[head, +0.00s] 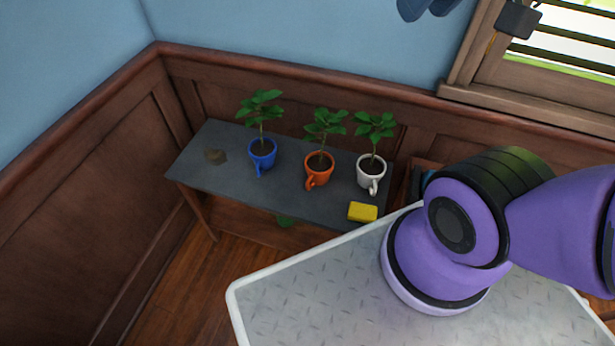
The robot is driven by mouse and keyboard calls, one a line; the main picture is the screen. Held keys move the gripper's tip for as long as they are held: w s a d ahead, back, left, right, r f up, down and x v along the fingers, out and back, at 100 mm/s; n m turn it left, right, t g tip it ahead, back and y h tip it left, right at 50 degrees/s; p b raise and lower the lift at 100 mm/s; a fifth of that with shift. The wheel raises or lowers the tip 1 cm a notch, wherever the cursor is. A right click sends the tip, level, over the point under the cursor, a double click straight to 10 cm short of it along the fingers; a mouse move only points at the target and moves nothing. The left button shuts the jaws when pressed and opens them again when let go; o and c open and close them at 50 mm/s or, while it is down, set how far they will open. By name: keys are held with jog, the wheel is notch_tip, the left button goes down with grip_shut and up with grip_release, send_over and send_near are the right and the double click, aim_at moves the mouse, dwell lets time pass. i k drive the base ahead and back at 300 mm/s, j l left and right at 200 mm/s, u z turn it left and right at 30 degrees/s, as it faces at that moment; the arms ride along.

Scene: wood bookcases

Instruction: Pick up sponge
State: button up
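The sponge (362,212) is a small yellow block. It lies flat on the grey top of a low wooden shelf (219,178), near its front edge and toward its right end. It sits in front of the white mug and is fully visible. Nothing touches it from above. My gripper is not clearly in view; only the purple links of my arm show, to the right of the sponge.
A blue mug (262,154), an orange mug (318,170) and a white mug (371,175), each with a plant, stand behind the sponge. A window (560,60) is at the upper right. The shelf's front left is clear.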

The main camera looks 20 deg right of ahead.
aim_at(359, 213)
jog(key=k+j+u, duration=0.1)
jog(key=k+u, duration=0.2)
jog(key=k, duration=0.2)
jog(key=k+l+u, duration=0.1)
jog(key=l+u, duration=0.25)
jog(key=k+l+u, duration=0.1)
jog(key=u, duration=0.25)
jog(key=k+l+u, duration=0.15)
jog(key=u, duration=0.15)
jog(key=k+l, duration=0.4)
jog(key=k, duration=0.25)
